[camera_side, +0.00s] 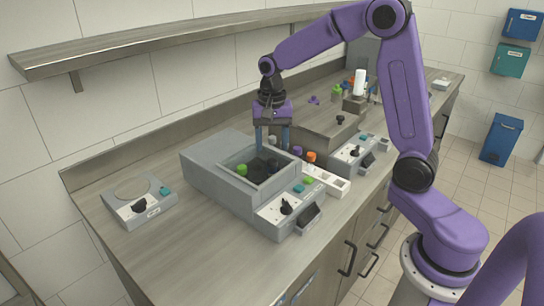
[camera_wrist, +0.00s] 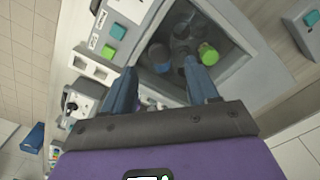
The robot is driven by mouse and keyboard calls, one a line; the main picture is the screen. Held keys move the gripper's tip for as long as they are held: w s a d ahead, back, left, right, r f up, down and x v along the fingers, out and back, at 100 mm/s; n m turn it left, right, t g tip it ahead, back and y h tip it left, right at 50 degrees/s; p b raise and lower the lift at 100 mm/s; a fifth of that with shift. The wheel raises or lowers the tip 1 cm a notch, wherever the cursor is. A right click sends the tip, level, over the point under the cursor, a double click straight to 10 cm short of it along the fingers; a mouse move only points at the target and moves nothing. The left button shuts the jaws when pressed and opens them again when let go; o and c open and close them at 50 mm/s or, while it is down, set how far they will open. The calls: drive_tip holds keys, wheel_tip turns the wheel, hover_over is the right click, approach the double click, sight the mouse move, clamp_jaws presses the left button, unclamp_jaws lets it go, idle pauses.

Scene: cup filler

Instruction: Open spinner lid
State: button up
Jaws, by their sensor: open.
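The spinner is a grey box (camera_side: 215,178) on the counter with a square framed chamber, seen as the lid area (camera_side: 258,168), in its top. Dark round holders and a green-capped item (camera_side: 241,170) show inside; the green cap also shows in the wrist view (camera_wrist: 208,53). I cannot tell whether a clear lid covers the chamber. My gripper (camera_side: 272,143) points down with its blue fingers apart and empty, over the back edge of the chamber. In the wrist view my open fingers (camera_wrist: 162,70) lie across the chamber frame. Whether they touch it is unclear.
The spinner's front panel has a black knob (camera_side: 286,207), teal and green buttons. A white rack (camera_side: 330,181) stands at its right, near orange and purple caps (camera_side: 310,157). A small plate device (camera_side: 138,204) stands left. A raised platform (camera_side: 325,125) is behind right. The front-left counter is clear.

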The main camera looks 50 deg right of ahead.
sight(272, 161)
drive_tip(key=shift+f, duration=2.45)
